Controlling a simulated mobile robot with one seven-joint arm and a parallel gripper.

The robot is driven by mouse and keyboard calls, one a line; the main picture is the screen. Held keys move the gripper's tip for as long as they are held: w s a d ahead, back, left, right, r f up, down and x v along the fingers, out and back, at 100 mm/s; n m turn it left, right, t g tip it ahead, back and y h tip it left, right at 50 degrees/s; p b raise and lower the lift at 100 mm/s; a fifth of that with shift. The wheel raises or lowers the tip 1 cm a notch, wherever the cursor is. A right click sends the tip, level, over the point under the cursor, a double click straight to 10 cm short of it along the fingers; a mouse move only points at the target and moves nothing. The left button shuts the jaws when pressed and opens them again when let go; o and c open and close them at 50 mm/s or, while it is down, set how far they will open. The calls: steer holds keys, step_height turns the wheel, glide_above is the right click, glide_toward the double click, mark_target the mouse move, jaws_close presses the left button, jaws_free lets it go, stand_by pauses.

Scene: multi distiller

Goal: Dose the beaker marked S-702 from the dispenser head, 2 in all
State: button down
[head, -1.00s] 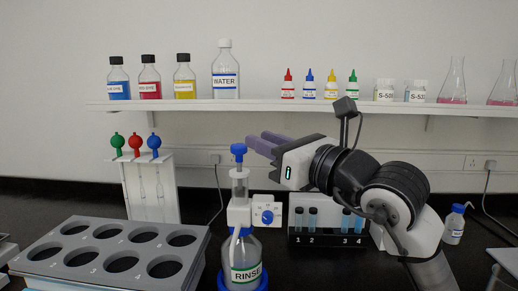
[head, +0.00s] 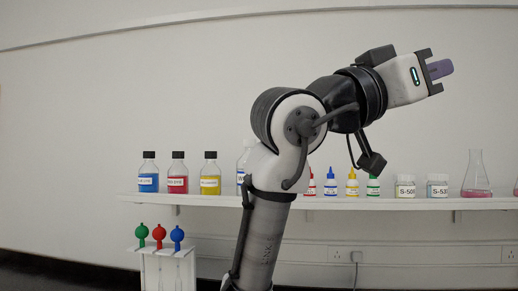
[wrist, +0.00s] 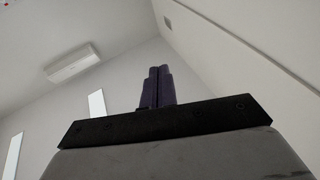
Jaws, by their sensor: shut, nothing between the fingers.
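My gripper (head: 440,69) is raised high above the shelf at the upper right of the head view, pointing right. In the wrist view its purple fingers (wrist: 157,87) are together with nothing between them, and wall and ceiling lie behind. I see no beaker marked S-702 in the current views. Small labelled jars stand on the shelf at right, one reading S-50 something (head: 405,187) and another S-53 something (head: 437,187); their last characters are unclear. The dispenser head is out of the current views.
The white shelf (head: 300,203) holds blue, red and yellow bottles (head: 209,176), dropper bottles (head: 352,184) and a flask (head: 476,175). My arm partly hides the water bottle (head: 241,168). A rack with green, red and blue bulbs (head: 168,262) stands below. Air around my gripper is clear.

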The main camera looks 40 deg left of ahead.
steer(key=w+a+f+n+g+y, duration=0.25)
steer(key=a+f+n+y, duration=0.4)
steer(key=a+y, duration=0.35)
steer(key=s+a+f+n+g+y+p, duration=0.1)
steer(key=s+a+f+n+g+y, duration=0.3)
steer(key=a, duration=0.4)
steer(key=s+a+f+n+g+y, duration=0.35)
steer(key=a+f, duration=0.25)
steer(key=a, duration=0.3)
steer(key=s+d+f+p+x, duration=0.1)
steer(key=p+x, duration=0.1)
steer(key=x, duration=1)
steer(key=shift+f+t+p, duration=0.3)
steer(key=shift+f+p, duration=0.1)
steer(key=shift+w+d, duration=0.1)
step_height(320, 180, down, 3)
steer(key=shift+r+b, duration=0.1)
steer(key=shift+b, duration=0.9)
